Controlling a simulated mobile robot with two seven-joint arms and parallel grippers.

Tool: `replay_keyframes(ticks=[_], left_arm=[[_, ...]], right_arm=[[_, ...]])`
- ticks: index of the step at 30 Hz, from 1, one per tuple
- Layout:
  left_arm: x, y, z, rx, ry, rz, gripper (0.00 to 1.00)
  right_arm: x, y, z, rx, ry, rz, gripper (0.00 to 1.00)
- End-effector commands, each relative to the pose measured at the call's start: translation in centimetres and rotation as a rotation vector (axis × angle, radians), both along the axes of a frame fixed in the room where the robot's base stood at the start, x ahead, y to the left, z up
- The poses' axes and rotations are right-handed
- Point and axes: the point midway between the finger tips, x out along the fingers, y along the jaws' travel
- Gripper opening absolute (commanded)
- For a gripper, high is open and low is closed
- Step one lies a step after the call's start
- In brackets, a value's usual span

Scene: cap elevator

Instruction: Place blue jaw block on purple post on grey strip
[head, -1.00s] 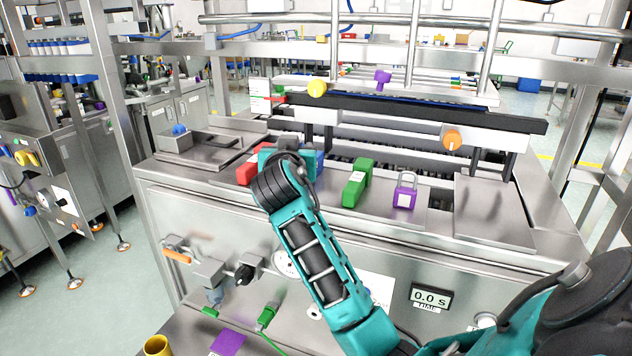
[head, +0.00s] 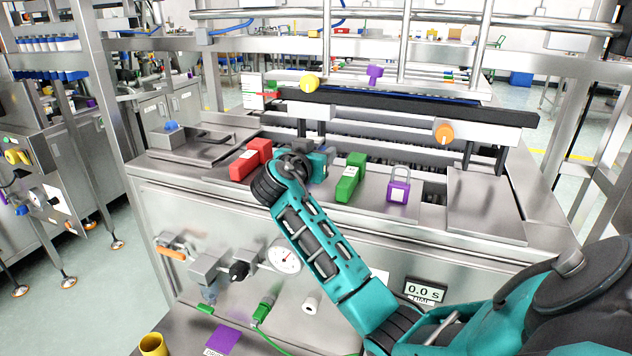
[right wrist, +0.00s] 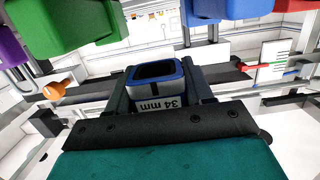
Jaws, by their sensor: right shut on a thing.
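My right gripper (head: 322,160) is above the steel deck between the red and green blocks, seen from behind, so the head view hides most of its grip. In the right wrist view its dark jaws (right wrist: 158,90) are shut on the blue jaw block (right wrist: 156,72), a piece with a blue rim, a dark hollow and a "34 mm" label. The purple post (head: 375,74) stands upright on the light grey strip (head: 425,90) behind the black rail, farther back and right of the gripper. They are well apart. My left gripper is out of view.
A red block (head: 250,160), a green block (head: 350,180) and a purple padlock (head: 398,186) are on the deck. Another blue block (right wrist: 205,8) shows in the right wrist view.

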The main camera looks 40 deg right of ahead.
Motion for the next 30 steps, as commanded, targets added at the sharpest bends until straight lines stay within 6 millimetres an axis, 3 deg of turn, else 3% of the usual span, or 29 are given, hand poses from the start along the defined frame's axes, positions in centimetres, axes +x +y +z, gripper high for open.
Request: replay_keyframes(ticks=[15,27,28,30], left_arm=[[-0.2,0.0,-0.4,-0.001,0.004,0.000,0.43],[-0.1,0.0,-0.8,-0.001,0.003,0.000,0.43],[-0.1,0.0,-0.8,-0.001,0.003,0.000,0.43],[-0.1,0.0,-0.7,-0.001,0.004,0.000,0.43]], right_arm=[[0.0,0.0,-6.3,-0.003,-0.001,0.001,0.12],[0.0,0.0,-6.9,-0.001,-0.004,0.001,0.12],[0.0,0.0,-6.9,0.000,-0.002,0.001,0.52],[0.0,0.0,-6.8,0.000,-0.002,0.001,0.59]])
